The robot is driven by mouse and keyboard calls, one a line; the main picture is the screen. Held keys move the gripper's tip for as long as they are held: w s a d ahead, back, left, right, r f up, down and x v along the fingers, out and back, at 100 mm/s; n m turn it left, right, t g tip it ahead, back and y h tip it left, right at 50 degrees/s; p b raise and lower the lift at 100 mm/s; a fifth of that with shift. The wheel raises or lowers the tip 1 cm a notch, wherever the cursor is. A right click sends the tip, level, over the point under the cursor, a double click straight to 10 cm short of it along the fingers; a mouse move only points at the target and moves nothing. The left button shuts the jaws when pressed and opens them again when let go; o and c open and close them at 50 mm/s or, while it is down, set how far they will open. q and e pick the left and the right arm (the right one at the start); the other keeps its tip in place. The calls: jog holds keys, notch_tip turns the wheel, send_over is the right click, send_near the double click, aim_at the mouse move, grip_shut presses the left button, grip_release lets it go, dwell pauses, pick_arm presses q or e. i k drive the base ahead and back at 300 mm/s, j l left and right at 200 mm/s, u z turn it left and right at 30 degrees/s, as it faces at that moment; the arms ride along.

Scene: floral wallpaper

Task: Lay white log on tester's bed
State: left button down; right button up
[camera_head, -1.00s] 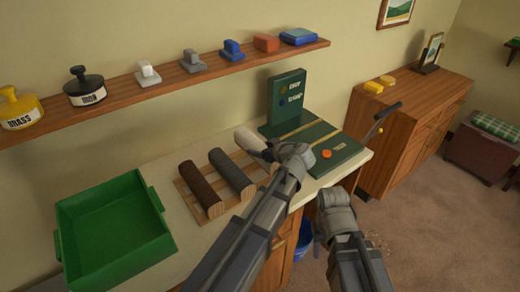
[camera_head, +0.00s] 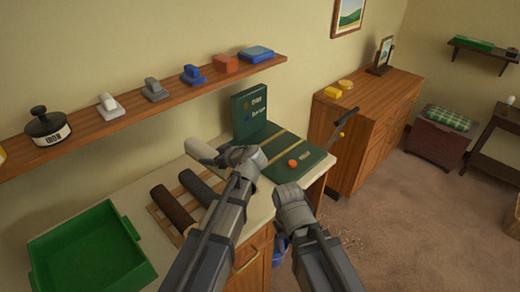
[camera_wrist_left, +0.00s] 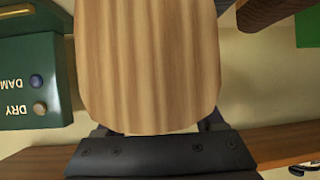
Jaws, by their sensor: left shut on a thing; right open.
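The white log (camera_head: 202,151) is held in my left gripper (camera_head: 238,157), which is shut on it near its near end. It appears raised above the wooden rack, left of the tester. In the left wrist view the log's wood-grained end (camera_wrist_left: 148,62) fills the middle, between the fingers. The green tester has an upright panel (camera_head: 249,112) with two knobs and a flat bed (camera_head: 270,140) with yellow stripes and an orange button. The panel also shows in the left wrist view (camera_wrist_left: 30,95). My right gripper (camera_head: 291,197) is open and empty in front of the counter; its fingertips are hard to see.
A brown log (camera_head: 171,208) and a dark grey log (camera_head: 203,188) lie on the rack. A green tray (camera_head: 90,250) stands at the left. A shelf (camera_head: 130,118) with stamp-like blocks runs above. A lever (camera_head: 347,124) stands at the tester's right side, near a wooden cabinet (camera_head: 350,155).

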aim_at(275, 148)
jog(key=u, duration=0.8)
jog(key=l+u, duration=0.45)
jog(key=l, duration=0.25)
jog(key=l+u, duration=0.45)
jog(key=l, duration=0.25)
jog(key=l+u, duration=0.15)
jog(key=l, duration=0.3)
jog(key=k+l+u, duration=0.15)
jog(key=l, duration=0.35)
jog(key=k+l+u, duration=0.1)
jog(key=l, duration=0.35)
jog(key=k+l, duration=0.1)
jog(key=l, duration=0.3)
jog(key=k+l, duration=0.1)
jog(key=l, duration=0.3)
jog(key=k+l+u, duration=0.1)
jog(key=l, duration=0.3)
jog(key=k+l, duration=0.15)
jog(key=l, duration=0.25)
jog(key=k+l, duration=0.1)
jog(key=l, duration=0.3)
